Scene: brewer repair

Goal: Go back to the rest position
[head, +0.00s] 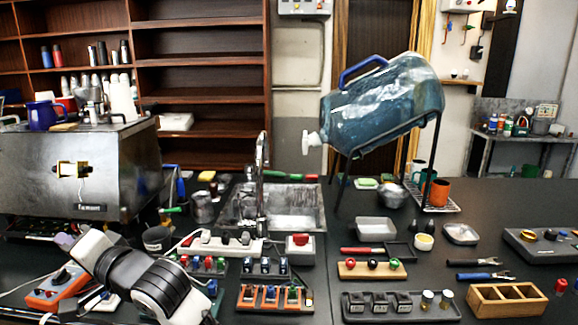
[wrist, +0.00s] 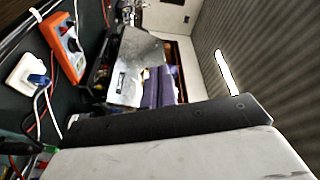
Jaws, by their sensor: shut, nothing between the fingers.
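In the wrist view a dark bar and a pale block of my gripper (wrist: 170,120) fill the lower part of the picture. The gripper is shut with nothing held; its fingertips are not clearly made out. It is near an orange meter (head: 62,287) on the counter, which also shows at the upper left of the wrist view (wrist: 65,45).
A metal brewer (head: 115,175) stands at the left. Switch racks, trays and a wooden box (head: 507,300) crowd the front counter. Bare dark counter shows at the right.

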